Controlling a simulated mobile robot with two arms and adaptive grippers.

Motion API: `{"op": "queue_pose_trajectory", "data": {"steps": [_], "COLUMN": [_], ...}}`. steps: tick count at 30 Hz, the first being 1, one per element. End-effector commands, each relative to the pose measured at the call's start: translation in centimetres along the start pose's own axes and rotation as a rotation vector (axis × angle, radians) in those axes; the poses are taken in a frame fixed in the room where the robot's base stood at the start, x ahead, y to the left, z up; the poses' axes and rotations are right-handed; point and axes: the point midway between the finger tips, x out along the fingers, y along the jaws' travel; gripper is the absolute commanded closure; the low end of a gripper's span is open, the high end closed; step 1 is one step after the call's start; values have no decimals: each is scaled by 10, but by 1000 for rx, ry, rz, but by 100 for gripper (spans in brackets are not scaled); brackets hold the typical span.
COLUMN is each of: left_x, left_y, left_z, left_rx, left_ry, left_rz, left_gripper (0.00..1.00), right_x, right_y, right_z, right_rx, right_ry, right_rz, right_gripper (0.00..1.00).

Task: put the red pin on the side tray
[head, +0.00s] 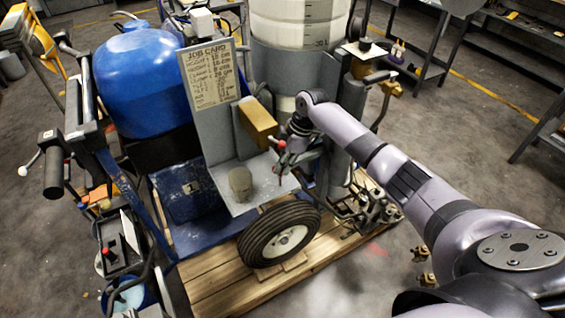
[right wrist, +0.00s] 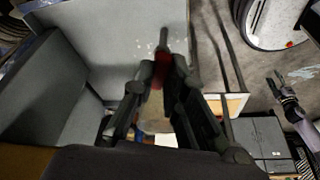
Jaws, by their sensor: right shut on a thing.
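My right gripper (head: 283,166) is shut on the red pin, at the right side of the grey side tray (head: 262,192). In the right wrist view the fingers (right wrist: 165,78) close around the pin's red part (right wrist: 160,72), and its grey end sticks out past them over scuffed grey metal. The fingers hide part of the pin. I cannot tell whether the pin touches the tray. In the right wrist view, what looks like my left gripper (right wrist: 277,82) is small, far off to the right, open and empty.
A black wheel (head: 280,234) is below the tray, above a wooden pallet (head: 215,291). A blue tank (head: 145,80) stands at the left.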

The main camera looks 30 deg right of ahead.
Motion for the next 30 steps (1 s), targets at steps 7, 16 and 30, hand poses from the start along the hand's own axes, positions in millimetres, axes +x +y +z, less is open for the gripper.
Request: {"op": "queue_pose_trajectory", "data": {"steps": [7,16,30], "left_x": [1,1,-14], "left_y": [-1,-1,-1], "left_z": [0,1,0], "left_rx": [-1,-1,-1], "left_ry": [-1,-1,-2], "left_rz": [-1,-1,-1], "left_gripper": [60,60,60], "right_x": [2,2,-17], "right_y": [0,0,0], "right_z": [1,1,-1], "right_rx": [0,0,1], "right_ry": [0,0,-1], "right_rz": [0,0,1], "right_gripper": [80,67,67]}}
